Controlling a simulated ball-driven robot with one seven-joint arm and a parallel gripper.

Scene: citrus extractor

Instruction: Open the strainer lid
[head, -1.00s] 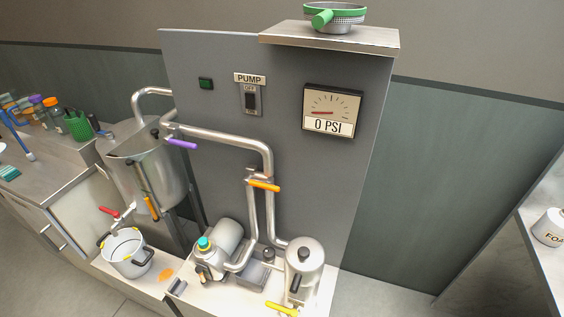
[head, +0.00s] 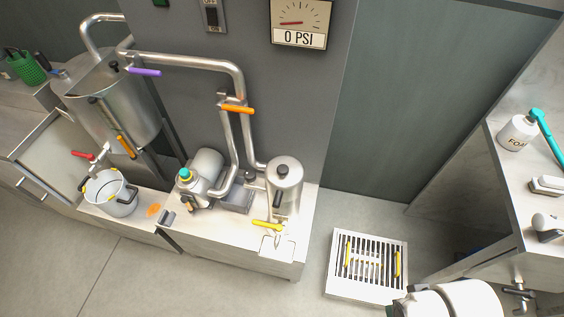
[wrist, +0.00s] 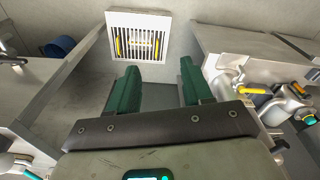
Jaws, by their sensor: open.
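A steel canister (head: 284,190) stands upright at the right end of the pump bench. Its round lid (head: 284,168) has a black knob on top and sits flat on it, and I take this to be the strainer. In the wrist view my gripper (wrist: 156,88) has two green fingers set wide apart with nothing between them. It is over the floor area, apart from the bench. The yellow-handled valve (head: 267,225) below the canister also shows right of the fingers in the wrist view (wrist: 255,90).
A slotted floor drain (head: 368,264) lies right of the bench, with bare floor around it. A counter (head: 505,190) stands at the right. Pipes with purple and orange handles rise behind the canister. A pot (head: 110,193) and a pump (head: 205,172) are to the left.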

